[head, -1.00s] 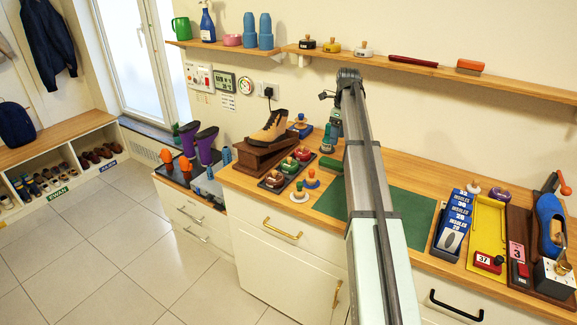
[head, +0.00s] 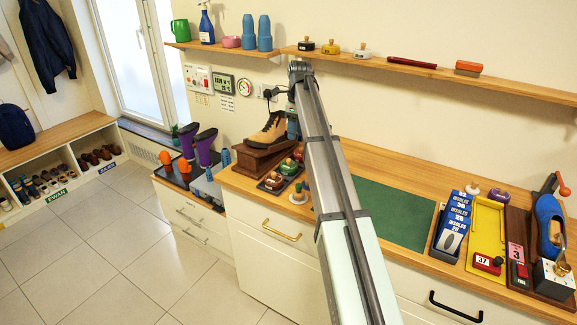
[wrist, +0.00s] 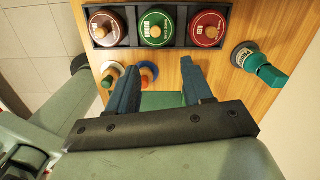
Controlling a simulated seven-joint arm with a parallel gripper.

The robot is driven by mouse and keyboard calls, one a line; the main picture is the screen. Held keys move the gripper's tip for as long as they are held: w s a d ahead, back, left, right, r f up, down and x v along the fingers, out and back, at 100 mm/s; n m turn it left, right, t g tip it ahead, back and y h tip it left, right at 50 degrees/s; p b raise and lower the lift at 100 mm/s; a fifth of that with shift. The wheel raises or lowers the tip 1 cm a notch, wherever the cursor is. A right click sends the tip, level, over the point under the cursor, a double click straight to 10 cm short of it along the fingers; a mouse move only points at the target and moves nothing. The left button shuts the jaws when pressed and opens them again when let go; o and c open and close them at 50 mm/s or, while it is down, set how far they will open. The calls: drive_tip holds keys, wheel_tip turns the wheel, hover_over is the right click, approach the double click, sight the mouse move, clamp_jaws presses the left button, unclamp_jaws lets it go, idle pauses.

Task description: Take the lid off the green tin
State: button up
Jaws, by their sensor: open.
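The green tin (wrist: 150,40) is the middle one of three in a dark tray (wrist: 180,42) in the wrist view. Its lid has a wooden knob (wrist: 155,30) on top. In the head view the green tin (head: 288,168) shows on the counter, left of my arm. My gripper (wrist: 160,78) is open and empty. Its two blue fingers point towards the tray and lie short of the green tin in the wrist picture. In the head view the gripper is mostly hidden behind my arm.
A brown-red tin (wrist: 106,27) and a red tin (wrist: 207,28) flank the green one. A white-based knob (wrist: 112,74) and a blue-based knob (wrist: 148,74) stand near the fingers. A teal bottle (wrist: 262,68) is at right. The green mat (head: 390,212) is bare.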

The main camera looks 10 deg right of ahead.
drive_tip(key=a+n, duration=0.1)
drive_tip(key=a, duration=0.1)
drive_tip(key=m, duration=3)
hover_over(288, 160)
drive_tip(key=shift+h, duration=0.3)
wheel_tip(288, 160, down, 6)
drive_tip(key=shift+f, duration=0.25)
drive_tip(key=shift+w+d+f, duration=0.1)
drive_tip(key=shift+w+f, duration=0.05)
drive_tip(key=shift+f, duration=1.3)
drive_tip(key=shift+w+d+f, duration=0.1)
drive_tip(key=shift+f, duration=1.35)
